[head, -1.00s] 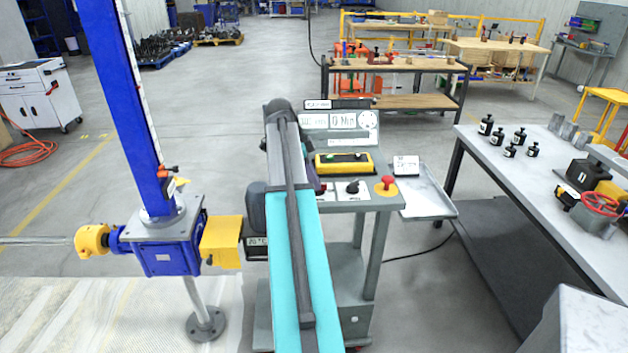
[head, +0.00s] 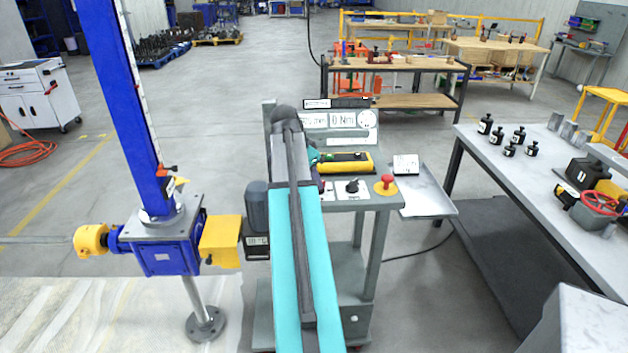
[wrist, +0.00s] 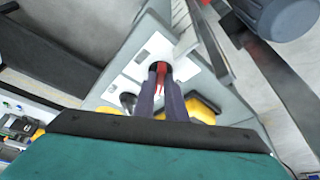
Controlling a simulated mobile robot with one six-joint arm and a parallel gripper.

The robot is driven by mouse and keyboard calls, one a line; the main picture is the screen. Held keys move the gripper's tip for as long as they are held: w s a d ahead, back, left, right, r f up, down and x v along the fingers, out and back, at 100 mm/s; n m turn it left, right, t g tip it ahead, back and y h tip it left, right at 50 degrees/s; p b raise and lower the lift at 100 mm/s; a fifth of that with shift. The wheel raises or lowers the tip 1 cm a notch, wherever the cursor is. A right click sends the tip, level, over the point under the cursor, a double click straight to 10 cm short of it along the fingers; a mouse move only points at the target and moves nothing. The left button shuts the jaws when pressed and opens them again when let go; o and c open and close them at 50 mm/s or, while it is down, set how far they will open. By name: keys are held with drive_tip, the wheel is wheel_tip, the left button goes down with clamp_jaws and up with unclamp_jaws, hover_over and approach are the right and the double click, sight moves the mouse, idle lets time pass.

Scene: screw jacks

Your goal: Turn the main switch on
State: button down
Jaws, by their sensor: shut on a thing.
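The main switch (wrist: 160,69) shows in the wrist view as a red handle on a dark round base, set in the pale grey panel. My gripper (wrist: 163,84) is shut on the red handle, with one dark finger on each side. The fingers hide part of the handle, and I cannot tell its exact turn position. In the head view the control stand (head: 340,203) is behind my arm, which hides my fingers and most of the switch.
A black knob (head: 352,187) and a red mushroom button (head: 387,180) sit on the panel. A yellow button box (head: 345,162) lies behind them. The blue screw jack (head: 160,245) stands left.

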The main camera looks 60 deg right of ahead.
drive_tip(key=n+t, duration=0.1)
drive_tip(key=n, duration=0.1)
drive_tip(key=s+n+t, duration=0.1)
drive_tip(key=n, duration=0.2)
drive_tip(key=shift+a+n+p, duration=0.1)
drive_tip(key=shift+n+p, duration=0.2)
drive_tip(key=shift+p, duration=0.1)
drive_tip(key=shift+s+n+t+y+p, duration=0.2)
drive_tip(key=shift+n+t, duration=0.35)
drive_tip(key=shift+n, duration=0.85)
drive_tip(key=shift+n+t+y+p, duration=0.1)
drive_tip(key=shift+n+t+p, duration=0.35)
drive_tip(key=shift+n, duration=0.95)
drive_tip(key=c, duration=1.8)
unclamp_jaws()
drive_tip(key=shift+r, duration=0.2)
drive_tip(key=b+v, duration=0.3)
drive_tip(key=v, duration=1)
drive_tip(key=shift+s+r, duration=0.15)
drive_tip(key=shift+s, duration=0.05)
drive_tip(key=shift+w, duration=0.1)
